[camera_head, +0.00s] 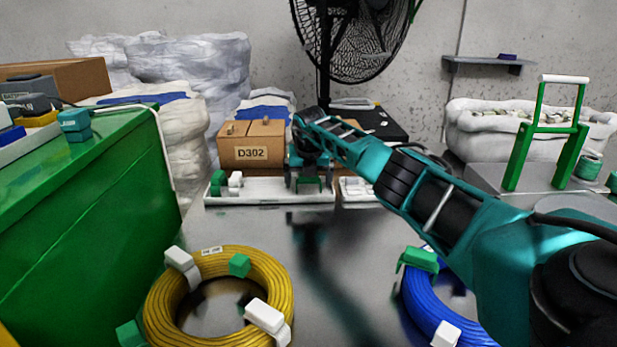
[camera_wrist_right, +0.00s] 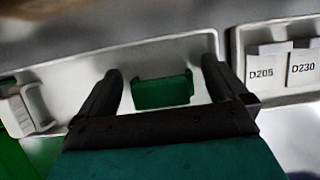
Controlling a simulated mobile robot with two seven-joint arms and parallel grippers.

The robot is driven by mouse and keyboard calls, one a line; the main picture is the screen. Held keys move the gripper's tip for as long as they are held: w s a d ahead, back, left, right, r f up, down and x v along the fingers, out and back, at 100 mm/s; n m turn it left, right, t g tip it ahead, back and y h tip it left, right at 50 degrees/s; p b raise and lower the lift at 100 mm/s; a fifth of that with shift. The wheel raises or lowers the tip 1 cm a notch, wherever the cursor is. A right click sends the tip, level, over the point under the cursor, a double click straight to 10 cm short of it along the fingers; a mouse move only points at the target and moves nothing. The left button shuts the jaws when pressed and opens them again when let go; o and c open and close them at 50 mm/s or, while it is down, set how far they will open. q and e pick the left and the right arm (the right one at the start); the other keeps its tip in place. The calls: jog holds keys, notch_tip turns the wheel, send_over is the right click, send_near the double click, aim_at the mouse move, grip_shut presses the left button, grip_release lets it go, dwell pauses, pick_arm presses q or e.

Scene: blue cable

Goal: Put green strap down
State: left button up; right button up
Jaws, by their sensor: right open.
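The green strap (camera_head: 308,186) is at the white tray (camera_head: 270,198) on the far side of the grey table. In the right wrist view the green strap (camera_wrist_right: 163,92) lies in the tray (camera_wrist_right: 75,70), between my spread fingers with gaps on both sides. My right gripper (camera_head: 307,172) is open above it; it also shows in the wrist view (camera_wrist_right: 161,68). Other green straps sit on the yellow cable coil (camera_head: 272,275) and the blue cable coil (camera_head: 425,305). My left gripper is out of view.
White straps (camera_head: 235,181) lie at the tray's left. A second tray (camera_head: 358,191) with labelled cards (camera_wrist_right: 262,72) adjoins it on the right. A D302 cardboard box (camera_head: 252,150) stands behind. A green cabinet (camera_head: 90,190) borders the left. The table's middle is clear.

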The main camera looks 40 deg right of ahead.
jog(key=shift+s+r, duration=0.1)
jog(key=shift+r, duration=0.45)
pick_arm(q)
jog(key=p, duration=0.2)
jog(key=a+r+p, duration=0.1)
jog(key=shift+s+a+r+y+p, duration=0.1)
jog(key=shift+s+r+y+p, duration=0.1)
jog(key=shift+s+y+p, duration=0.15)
pick_arm(e)
jog(key=v, duration=1.1)
jog(key=shift+a, duration=0.2)
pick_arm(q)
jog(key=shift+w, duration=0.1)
